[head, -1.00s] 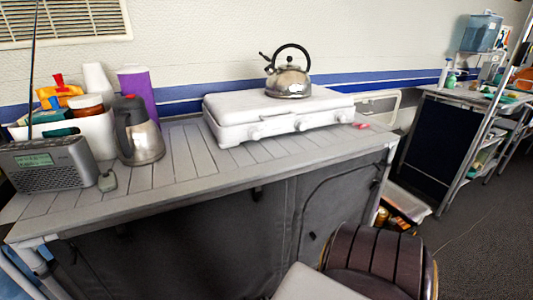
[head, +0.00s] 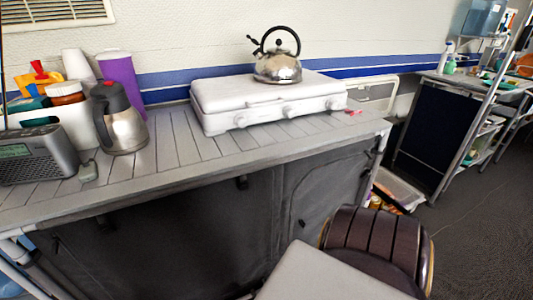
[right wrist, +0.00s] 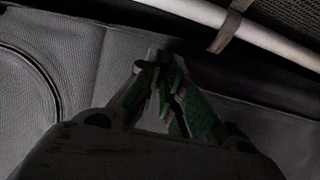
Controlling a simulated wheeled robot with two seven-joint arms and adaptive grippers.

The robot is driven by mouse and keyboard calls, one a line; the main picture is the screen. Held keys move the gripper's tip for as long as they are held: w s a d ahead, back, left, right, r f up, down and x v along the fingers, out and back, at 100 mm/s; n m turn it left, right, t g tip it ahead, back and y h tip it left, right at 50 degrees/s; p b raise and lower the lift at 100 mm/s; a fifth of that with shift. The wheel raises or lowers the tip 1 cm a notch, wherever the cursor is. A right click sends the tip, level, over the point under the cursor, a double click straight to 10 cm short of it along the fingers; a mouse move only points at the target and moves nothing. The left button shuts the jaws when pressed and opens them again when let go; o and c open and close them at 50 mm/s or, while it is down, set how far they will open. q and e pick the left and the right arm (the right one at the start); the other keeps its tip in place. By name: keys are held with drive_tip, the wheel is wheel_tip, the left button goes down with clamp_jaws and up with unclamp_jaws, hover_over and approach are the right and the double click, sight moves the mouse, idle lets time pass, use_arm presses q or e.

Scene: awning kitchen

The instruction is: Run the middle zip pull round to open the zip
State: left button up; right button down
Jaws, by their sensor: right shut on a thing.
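The dark grey fabric front (head: 180,235) of the kitchen unit hangs below the slatted top. A curved zip line runs round its right-hand panel (head: 325,180), and the panel looks closed. In the right wrist view, a curved seam (right wrist: 45,70) shows at the left on the fabric. My right gripper (right wrist: 160,65), with green inner pads, is shut at the fabric, its tips close together on something small, likely the zip pull, which the fingers mostly hide. In the head view my right arm covers the lower right and this gripper is hidden. My left gripper is out of view.
A white stove (head: 265,103) with a kettle (head: 278,62) stands on the slatted top (head: 200,150). A flask (head: 122,122) and a radio (head: 38,155) are at the left. A pale pole (right wrist: 270,40) with a strap crosses the right wrist view. Dark floor (head: 475,230) is open at right.

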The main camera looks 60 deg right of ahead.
drive_tip(key=shift+s+d, duration=0.6)
drive_tip(key=shift+d, duration=0.25)
drive_tip(key=shift+s+d, duration=0.55)
drive_tip(key=shift+d, duration=0.3)
drive_tip(key=c, duration=1.5)
unclamp_jaws()
drive_tip(key=shift+d, duration=0.1)
drive_tip(key=shift+c, duration=0.2)
drive_tip(key=v, duration=0.7)
drive_tip(key=shift+s, duration=0.2)
